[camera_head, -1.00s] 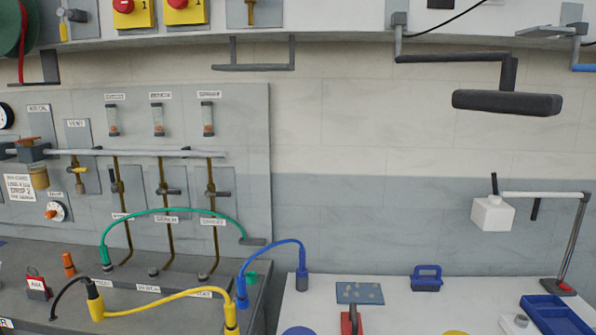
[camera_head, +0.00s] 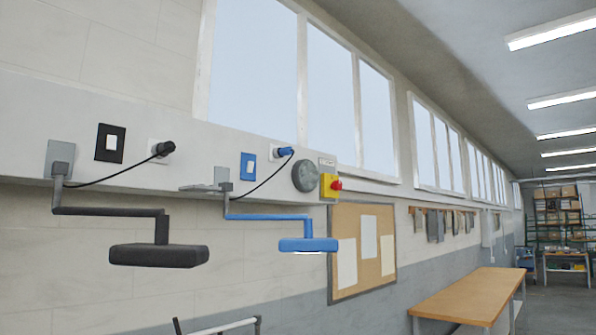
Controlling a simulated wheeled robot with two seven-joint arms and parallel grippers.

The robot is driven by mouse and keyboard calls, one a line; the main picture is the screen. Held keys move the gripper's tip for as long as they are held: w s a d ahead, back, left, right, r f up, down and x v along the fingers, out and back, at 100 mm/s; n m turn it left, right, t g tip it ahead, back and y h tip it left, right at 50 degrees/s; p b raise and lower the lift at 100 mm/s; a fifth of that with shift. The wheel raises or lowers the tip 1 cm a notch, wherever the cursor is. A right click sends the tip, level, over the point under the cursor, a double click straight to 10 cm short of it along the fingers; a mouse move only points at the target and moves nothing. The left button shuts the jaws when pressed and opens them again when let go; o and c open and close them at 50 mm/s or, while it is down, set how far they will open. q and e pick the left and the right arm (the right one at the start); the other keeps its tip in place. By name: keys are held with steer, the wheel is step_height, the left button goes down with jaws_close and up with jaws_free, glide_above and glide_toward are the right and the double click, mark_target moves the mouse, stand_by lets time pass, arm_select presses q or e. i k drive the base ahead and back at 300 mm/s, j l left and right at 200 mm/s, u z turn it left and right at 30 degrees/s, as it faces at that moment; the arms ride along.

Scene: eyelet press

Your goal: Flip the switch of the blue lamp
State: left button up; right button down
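The blue lamp (camera_head: 308,245) hangs on a blue jointed arm from the grey-white wall rail, right of the picture's middle-left. A thin light strip shows along its underside. A blue switch plate with a white rocker (camera_head: 248,166) sits on the rail above the lamp's arm. A blue plug (camera_head: 284,152) beside it has a black cable running down to the lamp's mount. A black lamp (camera_head: 158,255) with a black switch plate (camera_head: 110,142) and black plug hangs to the left. Neither of my grippers is in view.
A round grey disc (camera_head: 305,176) and a yellow box with a red button (camera_head: 331,186) are right of the blue plug. A cork board (camera_head: 345,275) hangs below. A wooden bench (camera_head: 470,295) and shelves (camera_head: 556,218) stand farther right.

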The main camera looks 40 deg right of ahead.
mark_target(250, 168)
steer(key=z, duration=1.15)
